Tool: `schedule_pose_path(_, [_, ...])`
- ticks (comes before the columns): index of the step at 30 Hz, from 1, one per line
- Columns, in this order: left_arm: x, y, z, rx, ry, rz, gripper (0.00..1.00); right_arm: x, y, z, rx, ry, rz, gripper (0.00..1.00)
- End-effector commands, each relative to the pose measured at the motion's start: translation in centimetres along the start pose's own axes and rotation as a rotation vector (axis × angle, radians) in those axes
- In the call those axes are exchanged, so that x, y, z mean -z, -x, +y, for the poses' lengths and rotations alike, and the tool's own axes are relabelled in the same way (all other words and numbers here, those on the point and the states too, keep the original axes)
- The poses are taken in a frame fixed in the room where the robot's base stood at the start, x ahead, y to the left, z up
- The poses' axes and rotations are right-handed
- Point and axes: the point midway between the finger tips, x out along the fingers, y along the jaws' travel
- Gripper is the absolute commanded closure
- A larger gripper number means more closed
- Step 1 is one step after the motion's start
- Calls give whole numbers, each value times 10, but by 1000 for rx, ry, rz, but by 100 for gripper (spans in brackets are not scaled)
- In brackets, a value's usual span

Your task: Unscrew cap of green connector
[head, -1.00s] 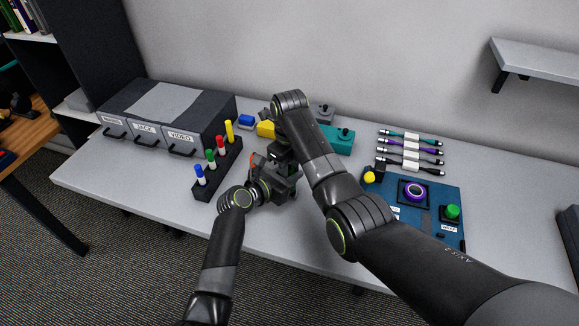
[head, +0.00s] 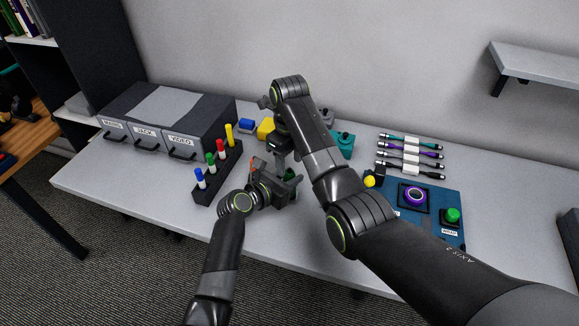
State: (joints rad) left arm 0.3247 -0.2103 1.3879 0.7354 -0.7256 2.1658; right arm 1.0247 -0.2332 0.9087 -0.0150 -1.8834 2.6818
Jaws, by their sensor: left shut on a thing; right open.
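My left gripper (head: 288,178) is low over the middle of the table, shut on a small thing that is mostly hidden. A trace of green shows between its fingers. My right gripper (head: 279,157) is open just above it, pointing down. I cannot tell whether its fingers touch the held thing, and no cap can be made out. Another green-topped piece (head: 210,159) stands upright in the black rack (head: 227,170), left of both grippers. A green round piece (head: 452,215) sits on the blue board (head: 427,205) at the right.
The rack also holds blue, red and yellow pieces. A grey drawer unit (head: 165,105) stands at the back left. Blue (head: 247,125), yellow (head: 266,128) and teal (head: 345,146) blocks are behind the grippers. Several cables (head: 411,155) lie back right. The front table strip is clear.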

Motion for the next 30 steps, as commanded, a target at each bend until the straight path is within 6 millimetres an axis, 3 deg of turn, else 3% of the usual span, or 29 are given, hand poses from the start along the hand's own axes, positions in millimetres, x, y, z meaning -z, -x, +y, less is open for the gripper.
schedule_pose_path(7, [2, 0, 0, 1, 1, 3, 100, 0, 2, 0, 0, 0, 1, 50])
schedule_pose_path(8, [2, 0, 0, 1, 1, 3, 69, 0, 2, 0, 0, -1, 1, 50])
schedule_pose_path(13, [1, 0, 0, 0, 0, 2, 47, 0, 2, 0, 0, -1, 1, 50])
schedule_pose_path(23, [0, 2, 0, 0, 0, 0, 47, 0, 2, 0, 0, -1, 1, 50])
schedule_pose_path(30, [1, 27, 0, -2, 0, 0, 47, 0, 4, 0, 0, 0, 1, 50])
